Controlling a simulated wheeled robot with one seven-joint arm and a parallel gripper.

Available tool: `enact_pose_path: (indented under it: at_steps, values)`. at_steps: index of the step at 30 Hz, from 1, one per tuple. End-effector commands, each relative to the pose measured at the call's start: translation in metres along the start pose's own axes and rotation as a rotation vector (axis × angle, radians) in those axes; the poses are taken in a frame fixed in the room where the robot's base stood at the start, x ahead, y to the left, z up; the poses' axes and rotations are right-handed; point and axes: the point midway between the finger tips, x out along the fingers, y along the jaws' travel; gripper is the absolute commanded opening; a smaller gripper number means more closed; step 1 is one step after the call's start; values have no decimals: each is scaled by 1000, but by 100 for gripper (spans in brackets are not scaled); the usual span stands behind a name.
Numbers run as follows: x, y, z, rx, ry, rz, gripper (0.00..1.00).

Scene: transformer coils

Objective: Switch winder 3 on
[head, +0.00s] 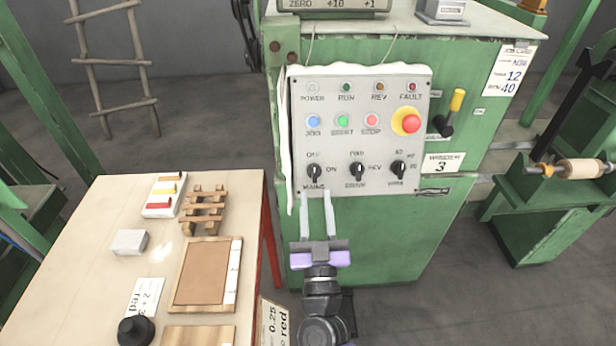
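The control panel (360,140) is a pale plate on the front of the green winder (390,235), whose label (442,163) reads 3. A black rotary knob (314,172) sits at the panel's lower left, with OFF above it, ON to its right and a label like MAINS below. Its handle looks upright, toward OFF. The power lamp (313,87) looks pale and unlit. My gripper (317,195) points up at the panel's lower edge, its two fingers apart and empty. The fingertips appear just below the knob; whether they touch the panel I cannot tell.
Two more black knobs (357,171) (398,169) sit to the right in the same row. Above are coloured buttons and a red emergency stop (411,123). A yellow-tipped lever (457,100) stands right of the panel. A wooden table (105,220) with small items is at left.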

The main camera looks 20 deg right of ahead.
Motion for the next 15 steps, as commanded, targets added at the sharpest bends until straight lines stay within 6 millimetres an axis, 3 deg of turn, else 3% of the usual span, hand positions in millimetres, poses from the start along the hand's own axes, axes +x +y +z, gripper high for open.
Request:
enact_pose_path:
  at_steps: [9, 15]
  values:
    - [48, 0, -1, 0, 1, 0, 32]
    - [61, 0, 0, 1, 0, 0, 32]
